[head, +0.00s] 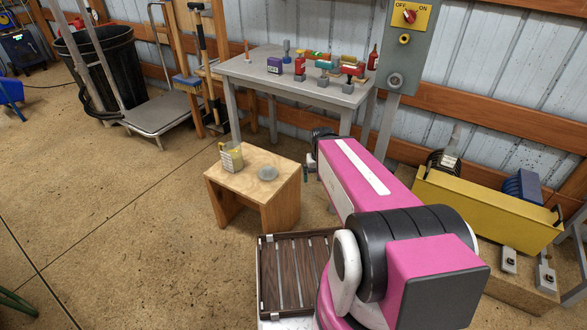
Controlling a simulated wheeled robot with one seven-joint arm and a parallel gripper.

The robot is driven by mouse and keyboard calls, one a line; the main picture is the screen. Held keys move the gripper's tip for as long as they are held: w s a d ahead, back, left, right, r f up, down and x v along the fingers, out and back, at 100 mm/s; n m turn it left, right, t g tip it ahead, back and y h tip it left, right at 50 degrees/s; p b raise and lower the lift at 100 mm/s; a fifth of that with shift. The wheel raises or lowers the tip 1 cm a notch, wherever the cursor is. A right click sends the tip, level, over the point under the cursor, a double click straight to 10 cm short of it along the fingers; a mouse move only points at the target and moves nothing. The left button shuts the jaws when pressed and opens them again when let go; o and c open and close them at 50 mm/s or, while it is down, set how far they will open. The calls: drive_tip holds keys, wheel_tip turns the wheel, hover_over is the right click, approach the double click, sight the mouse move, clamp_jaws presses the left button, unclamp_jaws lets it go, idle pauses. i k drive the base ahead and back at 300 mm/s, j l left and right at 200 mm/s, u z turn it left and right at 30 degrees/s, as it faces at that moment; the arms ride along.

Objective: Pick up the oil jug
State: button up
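A small, partly clear container with yellowish contents (231,157) stands upright on the left part of a low wooden stool (284,192). A purple container with white lettering (274,66) stands on the grey table (240,70) behind. I cannot tell for certain which of these is the oil jug. My pink arm reaches forward to the right of the stool. My gripper (309,165) is at its far end, beside the stool's right edge and apart from both containers. The arm hides most of it, so its opening and anything between its fingers cannot be made out.
Red bottles (299,65) and several small items stand on the grey table. A switch post (398,60) and a yellow bin (485,208) are at right. Floor left of the stool is clear.

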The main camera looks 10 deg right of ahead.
sight(232, 155)
drive_tip(key=z, duration=1.55)
drive_tip(key=k+j+u, duration=0.1)
drive_tip(key=u, duration=2.2)
drive_tip(key=j+u, duration=0.1)
drive_tip(key=j, duration=0.2)
drive_tip(key=i+j+u, duration=0.1)
drive_tip(key=j, duration=0.2)
drive_tip(key=i+j+u, duration=0.1)
drive_tip(key=j, duration=0.2)
drive_tip(key=i+j, duration=0.15)
drive_tip(key=i, duration=0.2)
